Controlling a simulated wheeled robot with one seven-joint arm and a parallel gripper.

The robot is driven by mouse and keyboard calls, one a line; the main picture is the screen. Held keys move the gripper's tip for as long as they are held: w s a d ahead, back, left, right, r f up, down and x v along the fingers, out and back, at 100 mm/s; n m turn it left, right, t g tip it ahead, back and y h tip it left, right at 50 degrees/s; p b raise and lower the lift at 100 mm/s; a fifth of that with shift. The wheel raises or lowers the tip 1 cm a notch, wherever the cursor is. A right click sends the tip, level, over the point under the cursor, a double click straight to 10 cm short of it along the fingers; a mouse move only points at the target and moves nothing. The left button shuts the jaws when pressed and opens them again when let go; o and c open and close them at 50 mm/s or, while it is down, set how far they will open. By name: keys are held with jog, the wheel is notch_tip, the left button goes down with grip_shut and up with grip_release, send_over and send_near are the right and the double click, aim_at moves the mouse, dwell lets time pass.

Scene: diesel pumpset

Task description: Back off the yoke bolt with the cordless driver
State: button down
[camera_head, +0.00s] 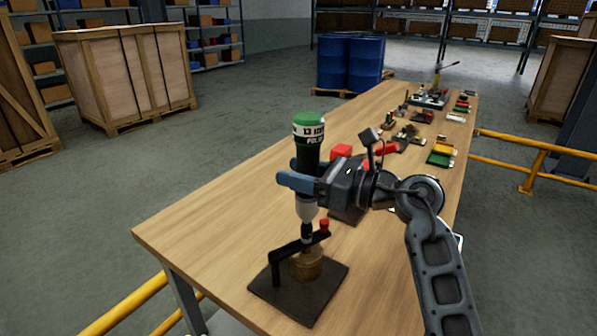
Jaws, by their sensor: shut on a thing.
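My gripper (297,182) is shut around the cordless driver (308,148), a black, upright tool with a green top and a white printed band. The driver's pale lower part (306,208) points down, and its tip is over the black yoke (302,246). Whether the tip touches the yoke bolt cannot be told, as the bolt is hidden under it. A small red knob (324,225) is at the yoke's right end. A brass round part (307,264) sits below the yoke on a dark square plate (333,283).
The long wooden table (190,240) has clear room left of the plate. Red parts (341,151) and several trays and tools, such as a green tray (441,157), lie farther along it. Yellow rails (538,165) run beside the table. Crates and blue drums (349,63) stand behind.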

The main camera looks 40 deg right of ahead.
aim_at(298, 150)
jog(key=shift+f, duration=0.65)
dwell(2.4)
jog(key=shift+r+p, duration=0.1)
jog(key=shift+p, duration=0.4)
dwell(1.0)
jog(key=shift+r, duration=0.1)
jog(key=shift+r+p, duration=0.35)
jog(key=shift+r, duration=0.25)
jog(key=shift+r+p, duration=0.3)
jog(key=shift+r, duration=1.85)
